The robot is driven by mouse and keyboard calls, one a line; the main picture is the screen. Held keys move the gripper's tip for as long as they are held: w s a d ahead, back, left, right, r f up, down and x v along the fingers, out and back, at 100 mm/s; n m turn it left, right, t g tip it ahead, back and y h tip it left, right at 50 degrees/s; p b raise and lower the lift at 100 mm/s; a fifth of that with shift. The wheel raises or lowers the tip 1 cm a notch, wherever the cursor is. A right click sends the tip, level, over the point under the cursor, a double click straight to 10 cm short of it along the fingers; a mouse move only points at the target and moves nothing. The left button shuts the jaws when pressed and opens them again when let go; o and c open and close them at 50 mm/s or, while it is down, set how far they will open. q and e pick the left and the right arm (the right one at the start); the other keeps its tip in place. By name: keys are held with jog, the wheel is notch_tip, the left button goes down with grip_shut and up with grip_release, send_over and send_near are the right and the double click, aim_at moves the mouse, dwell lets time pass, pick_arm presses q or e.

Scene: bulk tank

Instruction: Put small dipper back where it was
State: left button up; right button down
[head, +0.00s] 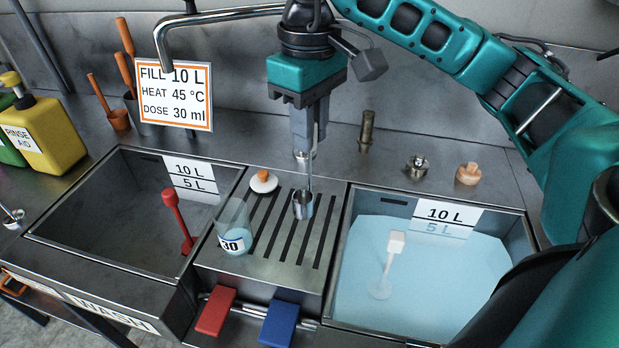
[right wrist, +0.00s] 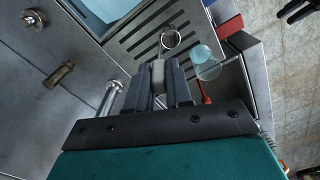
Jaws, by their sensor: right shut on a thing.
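My right gripper (head: 309,135) points down over the ribbed drainboard (head: 318,250) between the two basins. It is shut on the upright handle of the small dipper (head: 303,205), a small steel cup on a thin stem. The cup hangs at or just above the slats; I cannot tell whether it touches. In the right wrist view the fingers (right wrist: 158,85) close on a grey grip, and the dipper's round cup (right wrist: 171,38) shows beyond them. My left gripper is not in view.
The right basin (head: 345,240) holds blue water; the left basin (head: 70,200) looks empty. A bent spout (head: 215,18) and a sign (head: 175,95) stand behind.

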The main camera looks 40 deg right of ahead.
aim_at(309, 172)
notch_tip(309, 172, down, 4)
jog(key=shift+f, duration=0.1)
jog(key=shift+f+b, duration=0.35)
jog(key=shift+f, duration=1.65)
jog(key=shift+f, duration=0.2)
jog(key=c, duration=1)
grip_release()
jog(key=shift+r, duration=0.1)
jog(key=shift+r, duration=0.15)
notch_tip(309, 172, up, 12)
jog(key=shift+p, duration=1.1)
